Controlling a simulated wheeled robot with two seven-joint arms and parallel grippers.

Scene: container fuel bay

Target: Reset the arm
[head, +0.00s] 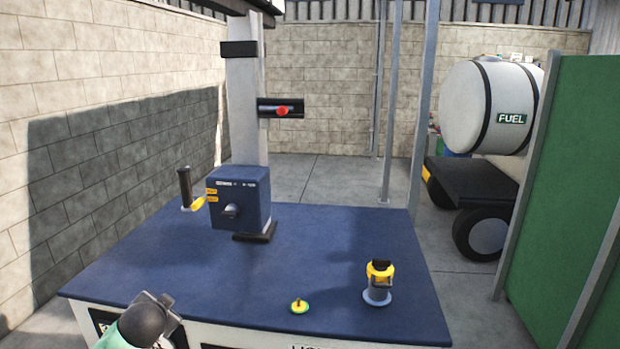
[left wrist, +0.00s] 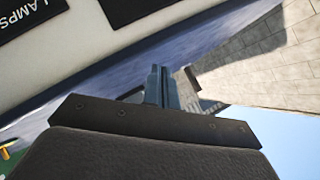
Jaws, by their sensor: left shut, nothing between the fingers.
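My left arm (head: 148,318) shows at the lower left of the head view, low in front of the blue-topped bench (head: 330,245). In the left wrist view my left gripper (left wrist: 158,88) is shut and empty, its two fingers side by side. Its fingertips are hard to make out in the head view. My right gripper is in neither view.
A red-tipped lever (head: 283,111) sits on the column's black bracket. A fuel tank trailer (head: 490,107) and green panel (head: 570,190) are at right.

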